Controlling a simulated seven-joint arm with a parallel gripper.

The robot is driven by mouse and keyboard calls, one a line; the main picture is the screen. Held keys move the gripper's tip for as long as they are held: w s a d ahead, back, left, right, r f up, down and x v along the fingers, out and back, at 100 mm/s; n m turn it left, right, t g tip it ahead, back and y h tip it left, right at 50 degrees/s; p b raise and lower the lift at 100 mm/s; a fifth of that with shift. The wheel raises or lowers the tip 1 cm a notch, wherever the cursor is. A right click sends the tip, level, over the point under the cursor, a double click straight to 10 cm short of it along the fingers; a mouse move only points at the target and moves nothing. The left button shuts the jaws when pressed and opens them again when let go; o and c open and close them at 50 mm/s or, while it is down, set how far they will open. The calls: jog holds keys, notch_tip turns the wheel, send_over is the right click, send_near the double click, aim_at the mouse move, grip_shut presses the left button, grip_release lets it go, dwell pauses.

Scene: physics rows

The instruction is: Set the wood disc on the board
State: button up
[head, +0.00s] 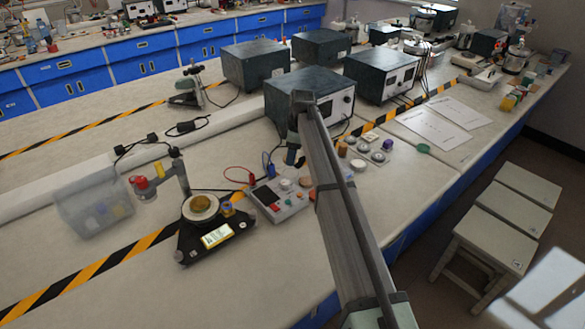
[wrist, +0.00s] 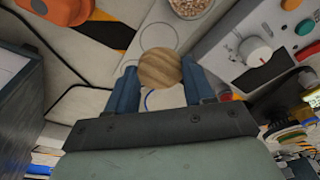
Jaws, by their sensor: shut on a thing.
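In the wrist view my gripper (wrist: 163,85) is shut on the round wood disc (wrist: 160,68), which has brown grain and sits between the two blue fingertips. A pale strip with drawn circle outlines, which looks like the board (wrist: 128,72), lies beyond the disc. I cannot tell the gap between disc and board. In the head view my gripper (head: 292,154) is small and dark, between the large instrument box and the control panel. The disc cannot be made out there, and my arm hides much of the area beside it.
A control panel (head: 283,198) with knobs is close to my gripper; its dial (wrist: 259,53) shows in the wrist view. A dark box (head: 312,98) stands behind. Several small round pieces (head: 378,156) lie right of my arm. A dish of pebbles (wrist: 192,5) is at the wrist view's top.

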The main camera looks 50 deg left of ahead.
aim_at(292, 174)
jog(key=shift+f, duration=2.75)
jog(key=shift+f, duration=0.15)
jog(key=o, duration=1)
jog(key=r, duration=0.4)
jog(key=w+d+r, duration=0.1)
jog(key=r, duration=0.7)
jog(key=shift+w+d+r, duration=0.1)
jog(key=shift+w+d, duration=0.05)
